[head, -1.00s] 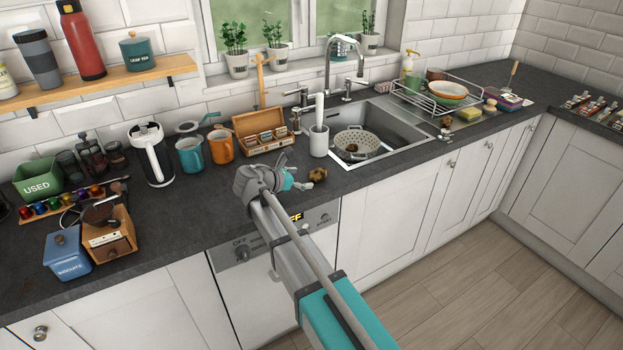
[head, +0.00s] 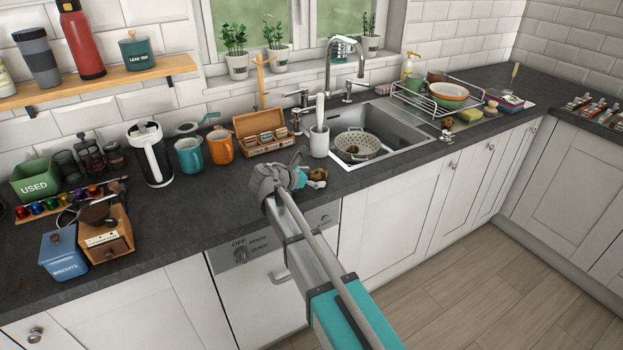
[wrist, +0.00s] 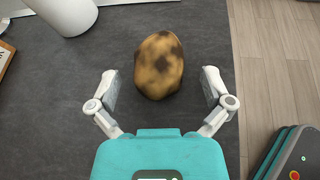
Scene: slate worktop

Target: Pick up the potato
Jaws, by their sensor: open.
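The potato (wrist: 159,66) is brownish yellow with dark patches and lies on the dark slate worktop (wrist: 70,120). In the head view the potato (head: 318,174) is near the worktop's front edge, just right of my gripper (head: 306,177) and partly hidden by it. In the wrist view my gripper (wrist: 160,88) is open, with one finger on each side of the potato's near half. Gaps show between both fingers and the potato. The potato's far end extends beyond the fingertips.
A white utensil pot (head: 319,142) stands behind the potato. The sink holds a colander (head: 357,144) to the right.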

